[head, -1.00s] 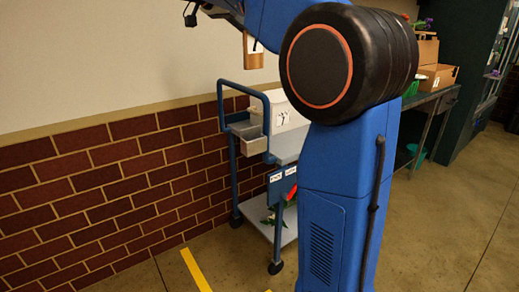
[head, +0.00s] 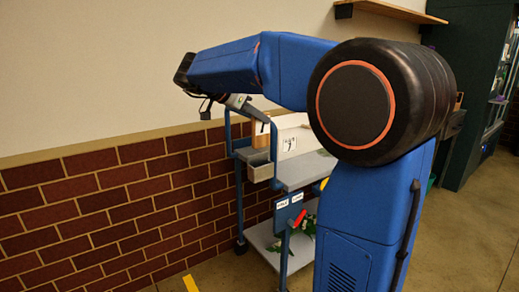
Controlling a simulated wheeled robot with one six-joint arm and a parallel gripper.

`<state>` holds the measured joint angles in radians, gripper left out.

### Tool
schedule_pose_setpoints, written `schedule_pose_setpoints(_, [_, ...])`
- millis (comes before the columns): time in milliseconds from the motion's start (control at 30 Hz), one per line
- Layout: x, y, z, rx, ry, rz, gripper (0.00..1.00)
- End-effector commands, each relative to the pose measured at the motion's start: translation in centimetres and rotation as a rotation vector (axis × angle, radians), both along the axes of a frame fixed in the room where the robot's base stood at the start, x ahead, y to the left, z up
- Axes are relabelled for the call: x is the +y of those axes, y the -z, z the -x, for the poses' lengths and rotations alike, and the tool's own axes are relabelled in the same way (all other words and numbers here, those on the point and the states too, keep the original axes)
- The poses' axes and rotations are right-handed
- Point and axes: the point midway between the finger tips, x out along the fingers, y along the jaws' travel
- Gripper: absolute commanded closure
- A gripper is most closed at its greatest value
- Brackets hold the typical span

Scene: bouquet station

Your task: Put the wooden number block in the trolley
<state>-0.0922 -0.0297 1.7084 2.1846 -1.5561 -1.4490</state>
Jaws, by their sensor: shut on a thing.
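My gripper (head: 257,113) reaches down from the upper left and is shut on the wooden number block (head: 260,132). The block is light wood and partly hidden behind the trolley's blue handle. The trolley (head: 292,175) has a blue frame, a grey top shelf and a pale lower shelf. The block appears above or beside the trolley's top, close to the grey bin at its end; I cannot tell whether it touches anything. My own arm hides the trolley's right side.
A white container with a dark mark (head: 294,139) stands on the trolley's top. The brick wall (head: 110,210) is close behind. A wooden wall shelf (head: 390,10) is above.

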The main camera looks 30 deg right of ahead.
Motion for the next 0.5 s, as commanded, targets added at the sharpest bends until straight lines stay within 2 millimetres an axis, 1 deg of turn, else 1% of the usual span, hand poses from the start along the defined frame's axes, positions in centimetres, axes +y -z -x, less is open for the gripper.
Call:
schedule_pose_setpoints(33, [0.0,1.2,0.0,0.004,0.001,0.001,1.00])
schedule_pose_setpoints(100, [0.0,2.7,0.0,0.004,0.000,0.000,1.00])
schedule_pose_setpoints(233, [0.0,5.2,0.0,0.002,0.000,0.000,1.00])
schedule_pose_setpoints(333, [0.0,6.4,0.0,0.001,0.001,0.001,1.00])
schedule_pose_setpoints(500, [0.0,7.4,0.0,0.000,0.000,0.001,1.00])
